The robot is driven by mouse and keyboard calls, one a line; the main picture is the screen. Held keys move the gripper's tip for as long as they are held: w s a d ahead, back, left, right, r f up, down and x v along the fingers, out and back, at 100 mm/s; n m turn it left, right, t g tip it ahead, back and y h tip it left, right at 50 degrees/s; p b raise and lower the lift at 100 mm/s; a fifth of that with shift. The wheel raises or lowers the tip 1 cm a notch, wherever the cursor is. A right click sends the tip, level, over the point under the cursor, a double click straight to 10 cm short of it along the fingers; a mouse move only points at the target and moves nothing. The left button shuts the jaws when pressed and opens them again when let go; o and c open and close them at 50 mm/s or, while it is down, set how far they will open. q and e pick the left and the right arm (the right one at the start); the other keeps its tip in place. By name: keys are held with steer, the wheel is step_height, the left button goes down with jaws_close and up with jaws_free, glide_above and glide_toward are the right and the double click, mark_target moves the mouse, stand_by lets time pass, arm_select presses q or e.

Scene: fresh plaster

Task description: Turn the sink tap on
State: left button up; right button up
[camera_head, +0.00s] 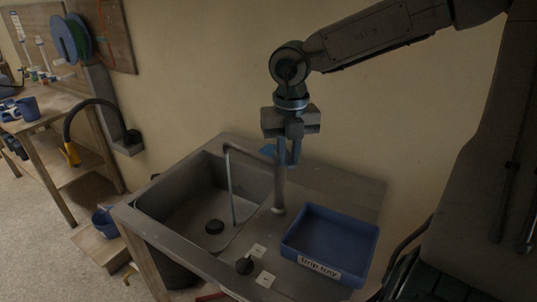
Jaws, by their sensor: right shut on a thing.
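The grey metal sink tap (279,191) stands upright on the sink's deck, right of the basin (188,205). Its spout (250,155) reaches left over the basin. A thin pale line (232,190) runs down from the spout's end toward the basin floor; I cannot tell how much is pipe and how much is water. A small blue part, seemingly the tap's lever (268,150), shows at the tap's top. My right gripper (289,158) points down at the tap's top, shut on what looks like this lever; its fingers partly hide the hold. My left gripper is out of view.
A blue drip tray (331,242) sits on the deck to the right of the tap. A wooden workbench (50,128) stands at the left. The wall is close behind the sink.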

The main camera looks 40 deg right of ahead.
steer(key=shift+s+d+n, duration=0.15)
steer(key=shift+d+n, duration=0.55)
steer(key=shift+n, duration=0.55)
steer(key=shift+s+d+n, duration=0.15)
steer(key=shift+d+n, duration=0.55)
steer(key=shift+n, duration=0.6)
steer(key=shift+s+d+n, duration=0.15)
steer(key=shift+d+n, duration=0.55)
steer(key=shift+n, duration=0.55)
steer(key=shift+w+d+n, duration=0.1)
steer(key=shift+d+n, duration=0.45)
steer(key=shift+n, duration=0.65)
steer(key=o, duration=0.8)
step_height(320, 180, up, 12)
steer(key=p, duration=0.8)
